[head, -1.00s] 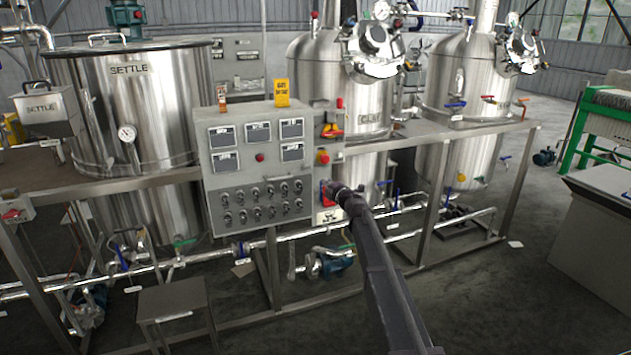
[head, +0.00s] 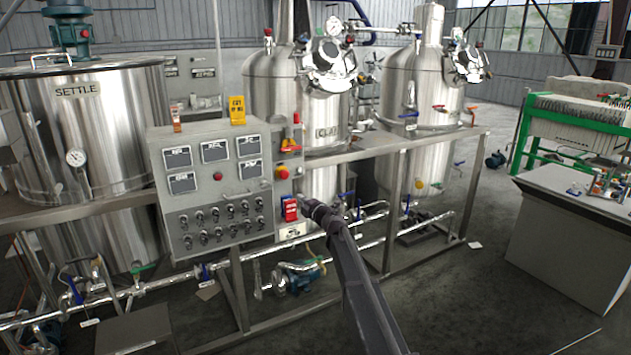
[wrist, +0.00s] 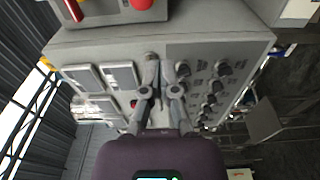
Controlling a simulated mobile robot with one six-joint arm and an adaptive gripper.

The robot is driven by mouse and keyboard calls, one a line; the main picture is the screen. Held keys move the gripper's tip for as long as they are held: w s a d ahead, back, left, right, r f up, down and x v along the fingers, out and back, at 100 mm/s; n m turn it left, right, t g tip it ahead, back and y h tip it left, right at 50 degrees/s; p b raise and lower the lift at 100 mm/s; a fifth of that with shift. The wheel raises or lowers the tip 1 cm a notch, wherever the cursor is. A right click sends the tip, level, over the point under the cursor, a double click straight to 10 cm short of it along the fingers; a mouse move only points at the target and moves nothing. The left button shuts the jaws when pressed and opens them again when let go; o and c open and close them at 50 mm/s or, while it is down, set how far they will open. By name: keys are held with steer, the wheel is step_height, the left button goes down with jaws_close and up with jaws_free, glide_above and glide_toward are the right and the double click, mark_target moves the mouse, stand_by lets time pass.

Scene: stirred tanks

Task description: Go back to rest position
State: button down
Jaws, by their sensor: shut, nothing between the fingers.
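My gripper (wrist: 160,60) is shut with nothing between its fingers. In the wrist view its fingers lie in front of the grey control panel (wrist: 215,28). In the head view my arm reaches up from the bottom edge, and its end (head: 308,206) is just right of a red switch (head: 289,208) on the panel's side box. The control panel (head: 204,190) carries several small displays and rows of black knobs.
A steel tank marked SETTLE (head: 95,115) stands left, with two steel vessels (head: 265,85) (head: 400,80) behind the frame. A grey cabinet (head: 575,235) and a green-framed press (head: 570,115) stand right. Pipes run low in front. Floor is open at lower right.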

steer(key=s+d+m+h+p, duration=0.1)
steer(key=s+d+m+h, duration=0.2)
steer(key=d+m+h, duration=0.35)
steer(key=s+d+m+t+h+p, duration=0.1)
steer(key=s+d+m+h+p, duration=0.2)
steer(key=d, duration=0.6)
steer(key=s+d+m+h, duration=0.4)
steer(key=d+m, duration=0.3)
steer(key=s+d+f+m+g+h+p, duration=0.1)
steer(key=s+d+f+m+g, duration=0.15)
steer(key=s, duration=0.25)
steer(key=s+d+f+m+g+h+p, duration=0.1)
steer(key=s+d+f+m+g, duration=0.1)
steer(key=s+d+g, duration=0.3)
steer(key=s+f+m+g+y+p, duration=0.1)
steer(key=s+g, duration=0.1)
steer(key=s, duration=0.7)
steer(key=s+a+f+m+g+y+p, duration=0.1)
steer(key=s+f+m+g+y, duration=0.1)
steer(key=s, duration=0.7)
steer(key=s+a+f+m+g+y+p, duration=0.1)
steer(key=s+g, duration=0.3)
steer(key=s, duration=0.5)
steer(key=shift+s+f, duration=0.4)
